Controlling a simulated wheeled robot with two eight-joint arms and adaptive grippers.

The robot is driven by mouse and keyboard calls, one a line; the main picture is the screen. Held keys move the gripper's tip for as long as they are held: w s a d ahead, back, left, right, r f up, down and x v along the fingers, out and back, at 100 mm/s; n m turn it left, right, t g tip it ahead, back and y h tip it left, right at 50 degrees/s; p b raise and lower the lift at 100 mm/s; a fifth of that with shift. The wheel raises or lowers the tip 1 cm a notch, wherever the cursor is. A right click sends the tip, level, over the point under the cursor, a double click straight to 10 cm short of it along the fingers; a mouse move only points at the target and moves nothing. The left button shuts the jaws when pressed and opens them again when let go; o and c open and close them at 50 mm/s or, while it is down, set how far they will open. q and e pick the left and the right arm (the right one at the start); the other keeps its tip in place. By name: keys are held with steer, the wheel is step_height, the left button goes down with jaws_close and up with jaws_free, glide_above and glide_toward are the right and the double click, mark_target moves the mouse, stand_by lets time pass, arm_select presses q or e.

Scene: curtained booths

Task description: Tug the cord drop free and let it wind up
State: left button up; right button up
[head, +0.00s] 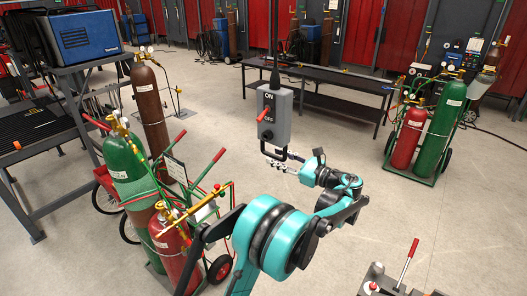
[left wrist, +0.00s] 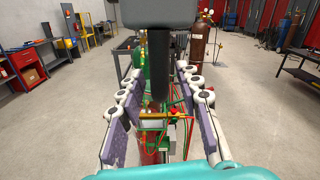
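The cord drop is a grey box (head: 274,115) marked ON and OFF with a red lever, hanging upright on a black cord (head: 275,45) from above. A black handle (head: 283,156) hangs under the box. My left gripper (head: 282,163) is at this handle, just below the box. In the left wrist view the box's underside (left wrist: 158,12) is at the top, and a black handle bar (left wrist: 183,60) comes down between the two spread fingers of the left gripper (left wrist: 158,95). Gaps show on both sides of the bar. My right gripper is not in view.
A cart with green and red gas cylinders (head: 120,155) stands left of my arm; another cylinder cart (head: 433,130) stands at right. A low black table (head: 320,78) is behind the box. A red-handled lever device (head: 408,260) is at bottom right. Floor at centre right is clear.

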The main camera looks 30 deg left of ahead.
mark_target(266, 153)
arm_select(q)
steer(key=a, duration=0.5)
steer(key=shift+w+a+p, duration=0.2)
steer(key=shift+a+p, duration=0.05)
steer(key=shift+p, duration=0.15)
steer(key=shift+d, duration=0.1)
jaws_close()
